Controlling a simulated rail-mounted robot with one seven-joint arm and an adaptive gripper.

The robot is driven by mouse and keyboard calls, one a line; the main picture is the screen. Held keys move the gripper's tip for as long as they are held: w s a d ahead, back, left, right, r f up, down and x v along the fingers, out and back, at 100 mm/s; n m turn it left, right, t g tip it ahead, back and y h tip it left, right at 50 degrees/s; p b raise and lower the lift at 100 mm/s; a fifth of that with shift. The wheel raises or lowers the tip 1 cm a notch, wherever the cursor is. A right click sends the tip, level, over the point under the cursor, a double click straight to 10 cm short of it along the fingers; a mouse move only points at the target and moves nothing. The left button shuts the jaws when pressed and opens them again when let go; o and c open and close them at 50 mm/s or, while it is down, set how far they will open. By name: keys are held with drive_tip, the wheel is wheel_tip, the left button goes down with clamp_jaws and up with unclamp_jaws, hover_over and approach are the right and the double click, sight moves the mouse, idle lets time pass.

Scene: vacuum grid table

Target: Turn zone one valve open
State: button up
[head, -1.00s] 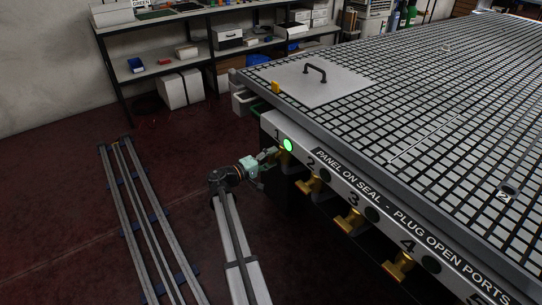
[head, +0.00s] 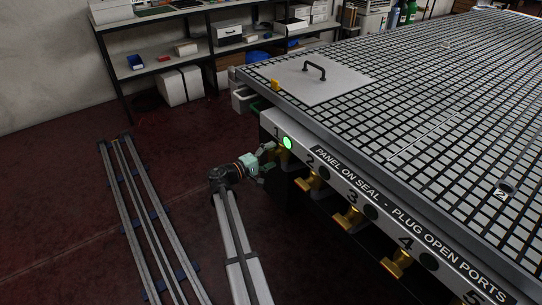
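The zone one valve is a brass handle (head: 283,156) under the number 1 on the table's front panel. It is partly hidden by my gripper, so its exact angle is hard to tell. The round lamp (head: 288,143) beside the number 1 glows green. My gripper (head: 269,161) is just left of the valve, at the panel's far end. Its fingers look spread apart, one above and one below, with nothing visibly held between them.
Brass valves two (head: 308,184), three (head: 349,219) and four (head: 397,262) line the panel, with dark lamps. A plate with a black handle (head: 314,70) and a yellow piece (head: 275,85) lie on the grid table (head: 440,120). Floor rails (head: 150,215) run at left.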

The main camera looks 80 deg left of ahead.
drive_tip(key=shift+s, duration=0.1)
drive_tip(key=v, duration=1.2)
drive_tip(key=shift+f, duration=0.1)
